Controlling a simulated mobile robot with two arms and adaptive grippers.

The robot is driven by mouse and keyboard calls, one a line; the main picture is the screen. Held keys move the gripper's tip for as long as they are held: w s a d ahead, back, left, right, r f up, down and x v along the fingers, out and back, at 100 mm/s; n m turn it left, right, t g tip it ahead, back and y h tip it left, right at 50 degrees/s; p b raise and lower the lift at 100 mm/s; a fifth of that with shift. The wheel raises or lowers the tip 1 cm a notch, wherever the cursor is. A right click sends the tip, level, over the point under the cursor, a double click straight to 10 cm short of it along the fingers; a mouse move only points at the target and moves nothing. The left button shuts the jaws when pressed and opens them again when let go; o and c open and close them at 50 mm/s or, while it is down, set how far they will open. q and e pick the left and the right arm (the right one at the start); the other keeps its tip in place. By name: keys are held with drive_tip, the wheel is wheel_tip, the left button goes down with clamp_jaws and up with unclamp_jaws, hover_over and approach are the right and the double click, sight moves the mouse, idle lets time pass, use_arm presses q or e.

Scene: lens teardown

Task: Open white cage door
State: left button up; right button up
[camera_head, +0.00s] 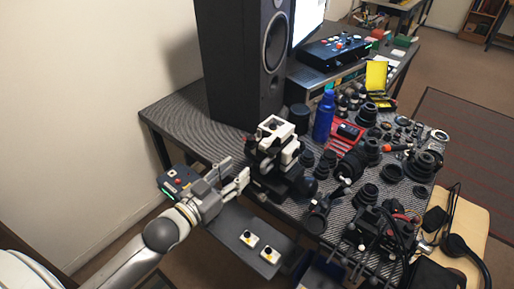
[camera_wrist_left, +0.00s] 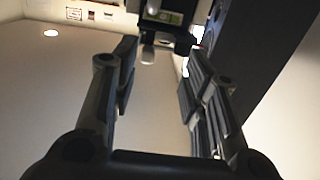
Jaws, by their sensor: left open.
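A white and black device (camera_head: 277,133) stands upright near the left edge of the table, in front of the speaker. It is the only large white piece near my gripper, but I cannot make out a cage door on it. My left gripper (camera_head: 236,170) is open and empty, just left of the device, with its fingers pointing toward it. In the left wrist view, the two fingers (camera_wrist_left: 157,85) are spread apart. My right gripper is not in view.
A tall black speaker (camera_head: 240,60) stands behind the device. A blue bottle (camera_head: 323,117) and several dark lens parts (camera_head: 368,193) crowd the table to the right. Bare striped tabletop (camera_head: 185,118) shows at left.

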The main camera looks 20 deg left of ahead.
sight(261, 146)
use_arm(q)
drive_tip(key=shift+h, duration=0.4)
drive_tip(key=w+d+r, duration=0.1)
drive_tip(key=w, duration=0.2)
drive_tip(key=w+d+r+p, duration=0.1)
drive_tip(key=w+d, duration=0.1)
drive_tip(key=w, duration=0.1)
drive_tip(key=w+d+r+p, duration=0.1)
drive_tip(key=w, duration=0.2)
drive_tip(key=shift+w+d, duration=0.25)
drive_tip(key=shift+w, duration=0.05)
drive_tip(key=shift+c, duration=0.3)
clamp_jaws()
